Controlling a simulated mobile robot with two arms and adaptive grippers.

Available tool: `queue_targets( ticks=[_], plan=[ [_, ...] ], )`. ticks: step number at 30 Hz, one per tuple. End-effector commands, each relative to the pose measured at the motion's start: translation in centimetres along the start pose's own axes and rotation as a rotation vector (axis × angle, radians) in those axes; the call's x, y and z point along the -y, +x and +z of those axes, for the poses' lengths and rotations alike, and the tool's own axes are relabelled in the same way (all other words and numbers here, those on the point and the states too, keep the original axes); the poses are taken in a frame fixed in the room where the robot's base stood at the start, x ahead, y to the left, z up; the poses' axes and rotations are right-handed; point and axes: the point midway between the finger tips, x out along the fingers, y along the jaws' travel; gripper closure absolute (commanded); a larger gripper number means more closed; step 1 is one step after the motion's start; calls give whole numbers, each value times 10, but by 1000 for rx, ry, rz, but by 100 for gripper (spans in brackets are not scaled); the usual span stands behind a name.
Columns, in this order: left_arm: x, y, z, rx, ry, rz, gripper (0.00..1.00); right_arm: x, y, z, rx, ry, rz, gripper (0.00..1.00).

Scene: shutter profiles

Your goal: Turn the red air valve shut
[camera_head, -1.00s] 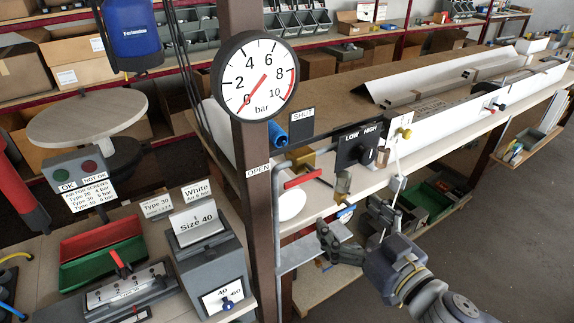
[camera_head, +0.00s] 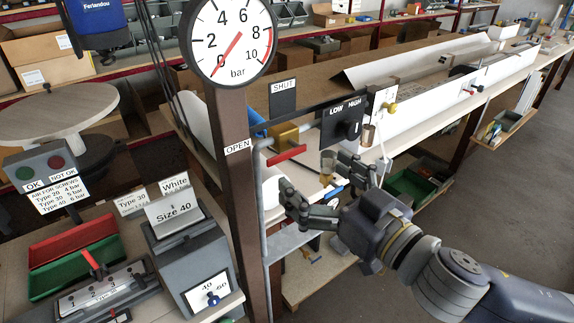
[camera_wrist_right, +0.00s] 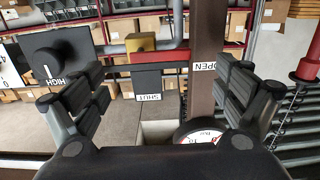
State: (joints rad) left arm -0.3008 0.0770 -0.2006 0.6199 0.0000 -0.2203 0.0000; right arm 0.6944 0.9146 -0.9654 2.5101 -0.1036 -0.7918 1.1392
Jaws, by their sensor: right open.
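The lever lies along the pipe, toward the OPEN label (camera_head: 238,147). The SHUT label (camera_head: 284,87) is above. In the right wrist view the red lever (camera_wrist_right: 160,57) shows just beyond my fingers, with the brass body (camera_wrist_right: 140,42) beside it. My right gripper (camera_head: 317,180) is open and empty, its fingers spread below and in front of the lever, apart from it. My left gripper is out of view.
A round pressure gauge (camera_head: 232,40) is on the brown post (camera_head: 238,200), left of the valve. A black LOW/HIGH switch (camera_head: 342,124) stands close on the right. A grey Size 40 box (camera_head: 185,250) is at lower left. Open floor lies at right.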

Motion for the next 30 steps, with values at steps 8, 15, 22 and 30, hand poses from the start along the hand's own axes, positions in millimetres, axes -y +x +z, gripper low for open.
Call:
queue_targets(
  ticks=[8, 15, 22, 30],
  plan=[
    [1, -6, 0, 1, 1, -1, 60, 0, 48, -4, -1, -1, 0, 7],
    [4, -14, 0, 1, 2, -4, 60, 0, 75, -2, 0, 0, 0, 7],
    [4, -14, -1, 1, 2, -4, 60, 0, 81, 0, 0, -1, 0, 7],
    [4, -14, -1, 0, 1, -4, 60, 0, 81, 0, 0, -1, 0, 28]
  ],
)
